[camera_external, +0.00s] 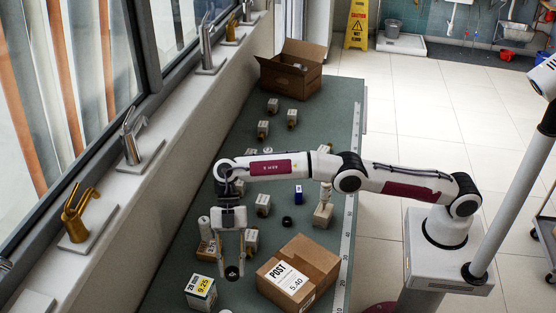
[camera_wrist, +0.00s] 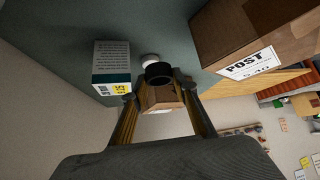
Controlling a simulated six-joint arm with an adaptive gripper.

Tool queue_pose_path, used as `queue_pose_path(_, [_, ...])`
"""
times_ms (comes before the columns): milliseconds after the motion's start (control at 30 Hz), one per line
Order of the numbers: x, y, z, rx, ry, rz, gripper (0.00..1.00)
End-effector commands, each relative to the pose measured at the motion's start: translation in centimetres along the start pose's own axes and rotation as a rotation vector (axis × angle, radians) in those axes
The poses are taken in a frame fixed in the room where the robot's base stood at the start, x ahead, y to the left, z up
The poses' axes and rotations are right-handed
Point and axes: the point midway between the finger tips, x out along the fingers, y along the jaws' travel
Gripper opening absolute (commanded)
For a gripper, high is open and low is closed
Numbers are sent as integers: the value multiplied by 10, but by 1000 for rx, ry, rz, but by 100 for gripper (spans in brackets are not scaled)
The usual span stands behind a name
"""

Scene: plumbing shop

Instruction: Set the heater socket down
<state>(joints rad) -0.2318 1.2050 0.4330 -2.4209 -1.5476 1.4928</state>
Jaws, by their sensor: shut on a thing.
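The heater socket, which I take to be the small black round piece (camera_external: 232,272), is between my fingertips. It also shows in the wrist view (camera_wrist: 158,72) as a short black cylinder with an open end. My gripper (camera_external: 232,268) points down and is shut on it, over the near part of the green bench (camera_external: 178,262). Whether the socket touches the bench top or hangs just above it I cannot tell. The fingers hide its sides.
A POST carton (camera_external: 315,258) stands right of my gripper. A white, teal and yellow box (camera_external: 201,292) stands close on the left. Small labelled blocks (camera_external: 207,250) crowd behind. A black ring (camera_external: 287,221) lies farther back. An open carton (camera_external: 291,68) stands at the far end.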

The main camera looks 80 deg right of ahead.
Motion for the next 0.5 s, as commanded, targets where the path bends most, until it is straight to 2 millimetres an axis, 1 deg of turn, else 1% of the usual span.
queue_pose_path(300, [28,-1,24,2,0,-1,2])
queue_pose_path(500, [33,0,29,0,0,0,2])
